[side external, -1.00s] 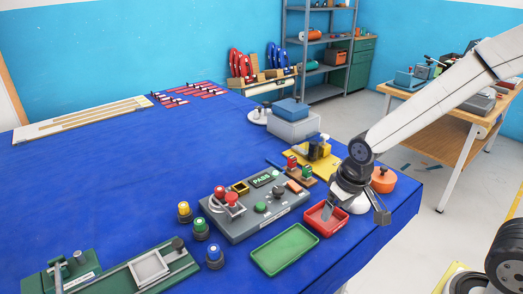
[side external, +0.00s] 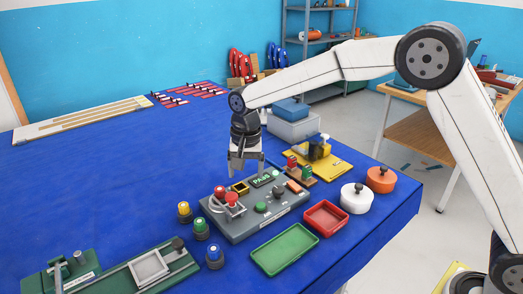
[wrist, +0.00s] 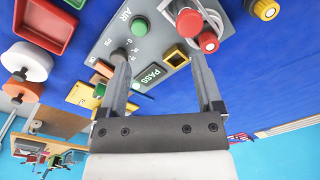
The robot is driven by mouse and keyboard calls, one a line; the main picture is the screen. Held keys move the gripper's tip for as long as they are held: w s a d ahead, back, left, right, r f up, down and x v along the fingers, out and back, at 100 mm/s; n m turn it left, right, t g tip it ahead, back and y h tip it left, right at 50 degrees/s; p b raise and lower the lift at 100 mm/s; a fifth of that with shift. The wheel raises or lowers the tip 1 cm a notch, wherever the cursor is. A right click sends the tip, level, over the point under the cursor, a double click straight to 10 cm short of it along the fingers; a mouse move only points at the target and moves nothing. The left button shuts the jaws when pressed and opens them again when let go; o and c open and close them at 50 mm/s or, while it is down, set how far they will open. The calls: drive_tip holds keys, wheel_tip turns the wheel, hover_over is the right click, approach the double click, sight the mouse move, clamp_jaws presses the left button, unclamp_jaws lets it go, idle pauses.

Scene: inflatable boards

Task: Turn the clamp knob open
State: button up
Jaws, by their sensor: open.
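The grey test box (side external: 236,222) sits on the blue table and carries a PASS display (side external: 264,178), a green round knob (side external: 261,207) and a yellow square socket (side external: 239,188). Two red knobs (side external: 231,199) with a pale curved clamp part stand at its left end; they also show in the wrist view (wrist: 208,42). Which knob is the clamp knob I cannot tell for sure. My gripper (side external: 246,171) is open and empty, pointing down above the back edge of the box. In the wrist view its fingers (wrist: 157,58) are spread, with the socket and display seen between them.
Yellow (side external: 184,212), green (side external: 200,229) and blue (side external: 214,257) buttons stand left of the box. A green tray (side external: 284,249), red tray (side external: 325,217), white pot (side external: 357,198) and orange pot (side external: 380,180) lie right. A green fixture (side external: 130,272) is front left.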

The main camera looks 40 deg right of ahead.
sight(231, 195)
drive_tip(key=shift+w+a+r+m, duration=0.2)
drive_tip(key=shift+w+a+m, duration=0.5)
drive_tip(key=shift+w+a, duration=0.7)
drive_tip(key=shift+s+a+f, duration=0.1)
drive_tip(key=shift+f, duration=0.05)
drive_tip(key=shift+f, duration=3.8)
clamp_jaws()
